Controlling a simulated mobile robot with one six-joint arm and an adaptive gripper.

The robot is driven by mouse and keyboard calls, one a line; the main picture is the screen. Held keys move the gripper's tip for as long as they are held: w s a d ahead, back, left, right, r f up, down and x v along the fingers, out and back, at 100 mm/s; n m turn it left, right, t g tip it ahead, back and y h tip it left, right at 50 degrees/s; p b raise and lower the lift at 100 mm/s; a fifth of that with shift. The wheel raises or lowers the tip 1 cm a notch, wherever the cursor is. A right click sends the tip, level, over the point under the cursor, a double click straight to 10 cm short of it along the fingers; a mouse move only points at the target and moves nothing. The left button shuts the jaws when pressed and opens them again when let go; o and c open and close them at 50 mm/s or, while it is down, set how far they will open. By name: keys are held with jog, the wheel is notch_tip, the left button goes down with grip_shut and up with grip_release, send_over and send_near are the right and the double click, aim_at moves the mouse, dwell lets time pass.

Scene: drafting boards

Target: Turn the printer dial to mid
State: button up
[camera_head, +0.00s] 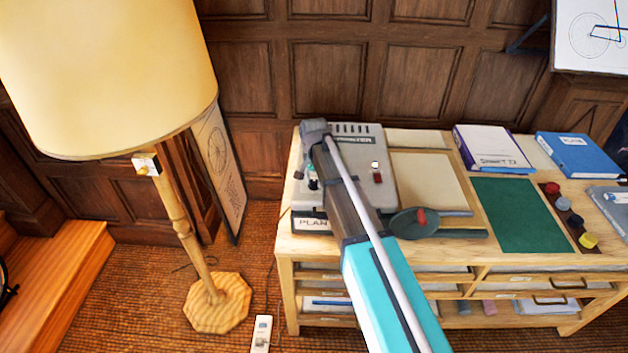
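The printer (388,190) is a grey box on the left end of the wooden cabinet, with slots and partly covered lettering along its back. A small white knob (375,164) and a red switch (377,178) show on its top right. I cannot tell whether the white knob is the dial, and no dial setting is readable. My arm reaches across the printer and hides its middle. The wrist end is over its back left corner. Small dark, white and teal parts below the wrist may belong to my gripper, but its fingers cannot be made out.
A sign reading "PLAN" (312,223) is at the printer's front left. A green mat (520,215), binder (490,148) and blue folder (580,155) lie further right. A lamp (175,215) stands left.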

aim_at(314, 181)
jog(key=o, duration=0.3)
jog(key=shift+n, duration=0.4)
jog(key=n, duration=0.9)
notch_tip(314, 181, up, 14)
jog(key=p, duration=1.4)
jog(key=s+d+f+m+b, duration=0.2)
jog(key=s+d+f+b, duration=0.1)
jog(key=s+d, duration=0.7)
jog(key=s+d+f+m+b, duration=0.3)
jog(key=s+d+f+b, duration=0.1)
jog(key=s+d, duration=0.6)
jog(key=shift+s, duration=0.65)
jog(key=shift+s+d+f, duration=0.1)
jog(key=shift+d, duration=0.05)
